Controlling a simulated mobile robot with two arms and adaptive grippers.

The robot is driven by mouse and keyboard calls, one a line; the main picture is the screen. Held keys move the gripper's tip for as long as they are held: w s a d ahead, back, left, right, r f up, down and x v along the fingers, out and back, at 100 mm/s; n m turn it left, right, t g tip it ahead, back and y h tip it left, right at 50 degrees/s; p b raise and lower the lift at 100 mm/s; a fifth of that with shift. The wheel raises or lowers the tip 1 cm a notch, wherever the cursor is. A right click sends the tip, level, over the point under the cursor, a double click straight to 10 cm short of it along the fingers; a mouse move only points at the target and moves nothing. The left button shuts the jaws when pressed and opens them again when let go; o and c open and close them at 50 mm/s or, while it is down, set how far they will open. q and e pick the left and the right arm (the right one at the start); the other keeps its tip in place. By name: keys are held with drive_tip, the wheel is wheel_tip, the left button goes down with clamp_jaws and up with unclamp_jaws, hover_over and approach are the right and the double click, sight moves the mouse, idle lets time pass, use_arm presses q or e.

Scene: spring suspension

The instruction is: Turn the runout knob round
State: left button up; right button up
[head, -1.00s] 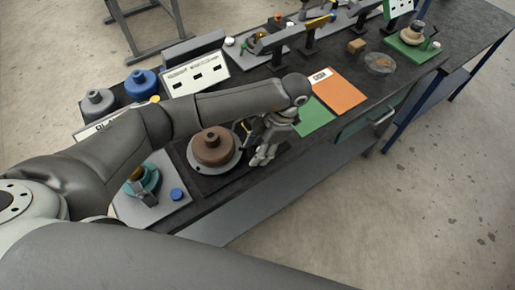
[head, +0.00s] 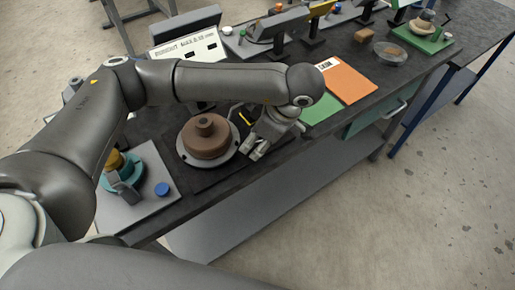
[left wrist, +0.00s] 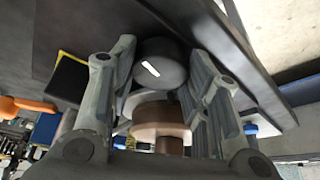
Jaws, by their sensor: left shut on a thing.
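The runout knob (left wrist: 160,66) is a dark round knob with a white line on its face, seen in the left wrist view. My left gripper (head: 256,150) is beside the brown stepped disc, at its right. In the left wrist view its fingers (left wrist: 160,88) stand on both sides of the knob and are shut on it. The knob is hidden behind the gripper in the head view. The brown stepped disc (head: 206,146) sits on a round grey plate; it also shows behind the knob in the left wrist view (left wrist: 158,118). My right gripper is not in view.
At the left is a grey board (head: 138,205) with a teal round fixture and a blue knob (head: 162,189). A green sheet and an orange sheet (head: 350,82) lie right of the gripper. A glass dish (head: 390,54) and a green-based fixture (head: 422,38) stand farther right.

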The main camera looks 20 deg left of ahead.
use_arm(q)
drive_tip(key=m+b, duration=0.1)
drive_tip(key=m+t+b, duration=0.1)
drive_tip(key=b, duration=0.1)
drive_tip(key=shift+f+m, duration=0.2)
drive_tip(key=shift+m, duration=0.1)
drive_tip(key=shift+s+r+m+b, duration=0.15)
drive_tip(key=shift+m+b, duration=0.25)
drive_tip(key=shift+b, duration=0.3)
drive_tip(key=shift+h, duration=0.3)
drive_tip(key=o, duration=1)
drive_tip(key=shift+o, duration=0.2)
drive_tip(key=shift+r, duration=0.15)
drive_tip(key=v, duration=1.1)
drive_tip(key=shift+s+d+r, duration=0.15)
drive_tip(key=shift+d+r, duration=0.1)
drive_tip(key=shift+r, duration=0.1)
